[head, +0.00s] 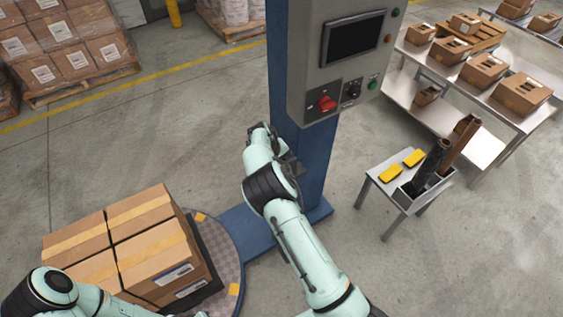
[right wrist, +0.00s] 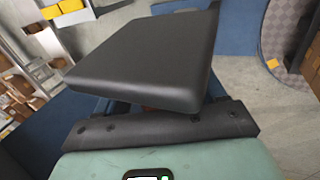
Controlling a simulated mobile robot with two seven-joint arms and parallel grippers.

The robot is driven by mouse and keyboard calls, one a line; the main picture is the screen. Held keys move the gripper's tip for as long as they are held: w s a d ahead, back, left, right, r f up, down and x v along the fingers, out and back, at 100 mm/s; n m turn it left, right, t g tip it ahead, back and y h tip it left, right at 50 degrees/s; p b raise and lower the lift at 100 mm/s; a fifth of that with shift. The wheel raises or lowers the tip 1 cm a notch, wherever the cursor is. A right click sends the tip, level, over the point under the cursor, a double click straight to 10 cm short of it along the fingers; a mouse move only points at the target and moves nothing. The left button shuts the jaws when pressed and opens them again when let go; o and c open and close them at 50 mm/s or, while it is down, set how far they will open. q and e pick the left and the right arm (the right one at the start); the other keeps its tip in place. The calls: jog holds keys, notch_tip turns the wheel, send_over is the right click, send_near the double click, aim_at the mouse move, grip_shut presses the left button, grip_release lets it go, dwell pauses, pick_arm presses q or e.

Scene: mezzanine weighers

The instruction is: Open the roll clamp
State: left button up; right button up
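My right arm reaches up to the front of the blue column (head: 318,170), and its gripper (head: 291,166) is a small dark shape beside the column, partly hidden by the arm. In the right wrist view a thick dark slab (right wrist: 150,62) fills the middle, just beyond the black bar on my wrist. A small reddish-brown spot shows below the slab. I cannot tell whether the gripper is open or shut. I cannot make out the roll clamp in either view. My left arm lies at the bottom left; its gripper is out of view.
A control box (head: 340,60) with a red knob (head: 327,103) hangs on the column. Cartons (head: 130,240) stand on a round turntable (head: 228,262) at the lower left. A small metal table (head: 405,198) with yellow blocks and dark tubes stands right. Open floor lies between.

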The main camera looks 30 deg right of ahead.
jog(key=shift+w+a+r, duration=0.1)
jog(key=shift+a+r, duration=0.2)
jog(key=shift+r, duration=0.2)
jog(key=v, duration=1.2)
jog(key=shift+r, duration=0.2)
